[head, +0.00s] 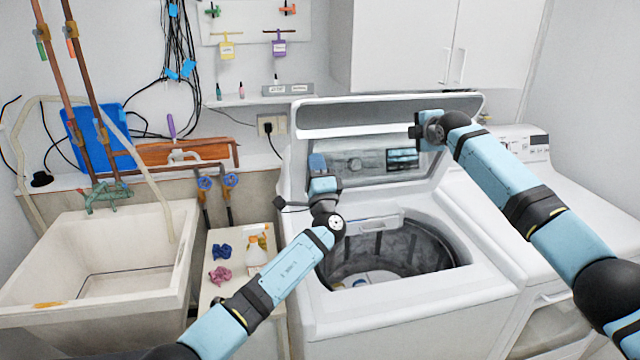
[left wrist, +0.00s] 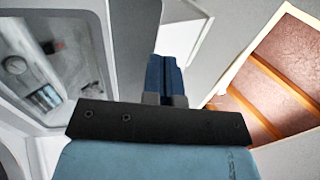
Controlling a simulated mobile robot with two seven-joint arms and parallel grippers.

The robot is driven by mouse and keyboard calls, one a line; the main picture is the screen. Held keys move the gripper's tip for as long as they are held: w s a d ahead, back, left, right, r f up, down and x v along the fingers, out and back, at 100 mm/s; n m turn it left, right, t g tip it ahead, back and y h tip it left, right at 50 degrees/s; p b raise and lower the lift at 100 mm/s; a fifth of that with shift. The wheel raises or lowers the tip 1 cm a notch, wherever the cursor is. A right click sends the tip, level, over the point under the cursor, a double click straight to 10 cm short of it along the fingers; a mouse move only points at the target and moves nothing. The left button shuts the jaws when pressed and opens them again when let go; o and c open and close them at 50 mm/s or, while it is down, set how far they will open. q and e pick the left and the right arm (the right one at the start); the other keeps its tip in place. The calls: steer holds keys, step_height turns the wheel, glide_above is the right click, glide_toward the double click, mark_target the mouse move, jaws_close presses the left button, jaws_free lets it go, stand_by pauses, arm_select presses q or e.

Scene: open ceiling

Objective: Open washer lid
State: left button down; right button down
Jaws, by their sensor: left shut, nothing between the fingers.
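The white top-loading washer (head: 410,315) stands in the middle of the head view with its drum (head: 400,255) exposed. Its lid (head: 365,162) is raised and leans back toward the control panel, its glossy inner panel facing me. The lid's panel also shows at the left of the left wrist view (left wrist: 35,65). My left gripper (head: 317,162) is shut and empty at the lid's left side, over the opening's back left. Its blue fingers lie together in the left wrist view (left wrist: 165,72). My right gripper (head: 415,132) is by the lid's upper right; its fingers are unclear.
A utility sink (head: 95,275) stands at the left. A small stand (head: 240,295) beside it holds a spray bottle (head: 256,248) and crumpled cloths. A second white appliance (head: 570,200) stands at the right. White cabinets (head: 405,45) hang above the washer.

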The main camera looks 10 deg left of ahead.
arm_select(q)
steer(key=shift+x, duration=2)
steer(key=shift+w+a+r+g, duration=0.15)
steer(key=shift+w+a+r, duration=0.05)
steer(key=shift+w+r, duration=0.3)
steer(key=shift+w+a+r+g, duration=0.2)
steer(key=shift+w+r, duration=0.15)
steer(key=shift+w, duration=0.15)
arm_select(e)
steer(key=c, duration=1.8)
jaws_free()
steer(key=o, duration=1)
steer(key=shift+s, duration=0.1)
